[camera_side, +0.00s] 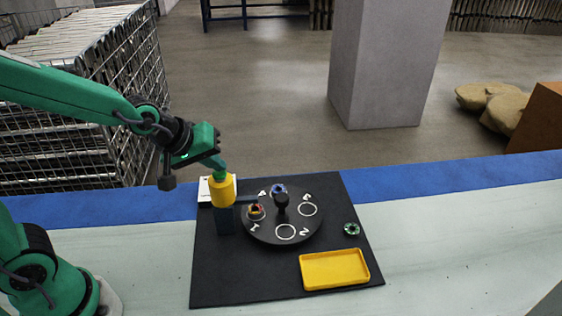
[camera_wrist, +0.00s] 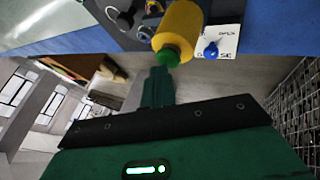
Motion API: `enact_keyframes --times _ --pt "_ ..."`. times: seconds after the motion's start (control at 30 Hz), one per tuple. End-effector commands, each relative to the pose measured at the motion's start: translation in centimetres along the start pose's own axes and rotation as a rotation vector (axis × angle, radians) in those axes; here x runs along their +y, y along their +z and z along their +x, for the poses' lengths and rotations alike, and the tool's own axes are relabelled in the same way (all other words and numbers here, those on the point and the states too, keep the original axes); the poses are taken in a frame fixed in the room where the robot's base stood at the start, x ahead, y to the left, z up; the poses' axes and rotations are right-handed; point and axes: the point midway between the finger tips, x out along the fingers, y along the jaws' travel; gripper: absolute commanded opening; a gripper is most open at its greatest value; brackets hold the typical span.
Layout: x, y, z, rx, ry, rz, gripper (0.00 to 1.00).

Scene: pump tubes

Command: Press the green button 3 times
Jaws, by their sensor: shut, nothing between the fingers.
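The green button (camera_wrist: 168,56) tops a yellow cylinder (camera_wrist: 179,28) in the wrist view. In the side view the yellow cylinder (camera_side: 223,190) stands on a dark post at the left of the black board, and the green button (camera_side: 219,174) shows just under my fingertips. My gripper (camera_side: 217,162) is shut and empty, pointing down at the button from above. In the wrist view the shut fingers (camera_wrist: 159,76) end right by the button. Whether they touch it, and whether it is pressed in, I cannot tell.
A black turntable (camera_side: 268,228) with numbered ring spots holds a red-yellow piece (camera_side: 256,211) and a blue piece (camera_side: 279,189). A green ring (camera_side: 351,229) and a yellow tray (camera_side: 335,269) lie right. A white panel with a blue knob (camera_wrist: 211,50) stands beside the cylinder.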

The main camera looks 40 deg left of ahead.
Motion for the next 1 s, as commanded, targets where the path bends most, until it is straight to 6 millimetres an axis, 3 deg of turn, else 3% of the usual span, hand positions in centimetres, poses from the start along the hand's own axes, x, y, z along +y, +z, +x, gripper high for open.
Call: enact_keyframes --times 1.0 --pt "0.37 -0.32 -0.72 -0.001 -0.001 0.0 0.0"
